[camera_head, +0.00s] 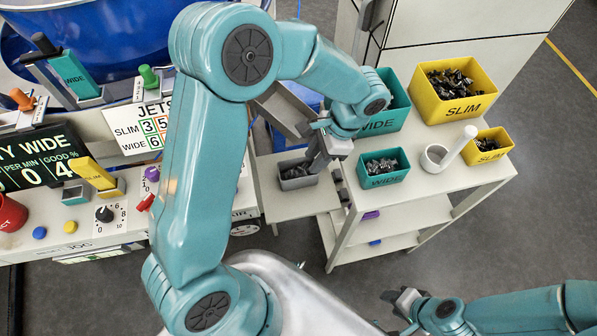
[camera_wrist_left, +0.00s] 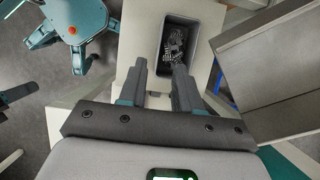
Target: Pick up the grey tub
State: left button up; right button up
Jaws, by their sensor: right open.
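The grey tub (camera_head: 299,184), filled with small dark parts, stands on a light ledge left of the white table. It also shows at the top middle of the left wrist view (camera_wrist_left: 163,38). My left gripper (camera_head: 318,162) is at the tub's right side in the head view. In the left wrist view its two fingers (camera_wrist_left: 160,70) are apart with nothing between them. The right finger overlaps the tub's near end; I cannot tell whether they touch. My right gripper (camera_head: 403,304) is open and empty, low at the right, far from the tub.
Teal WIDE bins (camera_head: 383,180), yellow SLIM bins (camera_head: 453,110) and a white cup (camera_head: 434,158) with a white rod stand on the table at the right. A grey metal chute (camera_head: 283,110) is close behind the tub. A control panel (camera_head: 95,220) is at the left.

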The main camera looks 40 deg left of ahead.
aim_at(301, 178)
pick_arm(q)
jog(key=x, duration=0.9)
jog(key=shift+s, duration=0.15)
jog(key=shift+f, duration=0.15)
jog(key=shift+f+b, duration=0.25)
jog(key=shift+b, duration=0.3)
grip_shut()
